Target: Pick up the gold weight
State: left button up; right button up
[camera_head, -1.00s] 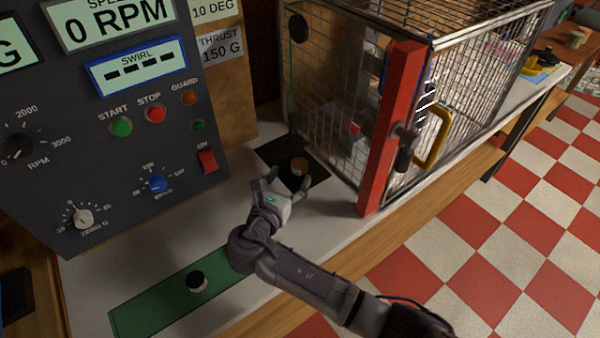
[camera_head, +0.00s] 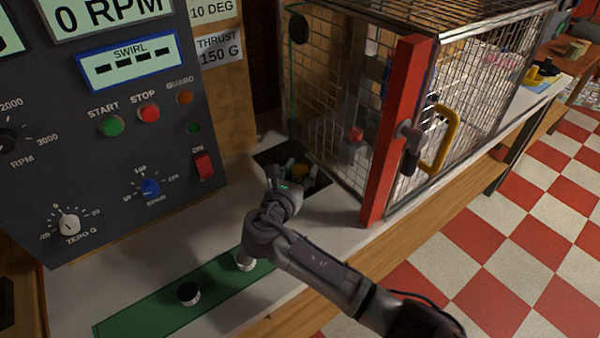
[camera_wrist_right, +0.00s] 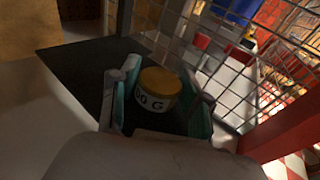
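The gold weight (camera_head: 300,171) is a short cylinder with a gold top, standing on a black mat (camera_head: 318,187) between the control panel and the wire cage. My right gripper (camera_head: 296,172) is open, with one finger on each side of the weight. In the right wrist view its fingers (camera_wrist_right: 158,100) stand apart, with a gap visible on the right side; contact on the left is unclear. My left gripper is not in view.
The wire cage (camera_head: 335,110) with its red post (camera_head: 395,130) stands close to the right. The control panel (camera_head: 110,140) is on the left. A green strip (camera_head: 150,308) in front holds a black-topped weight (camera_head: 188,293) and a pale one (camera_head: 244,262).

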jog(key=c, duration=0.5)
jog(key=shift+c, duration=0.8)
jog(key=shift+r, duration=0.1)
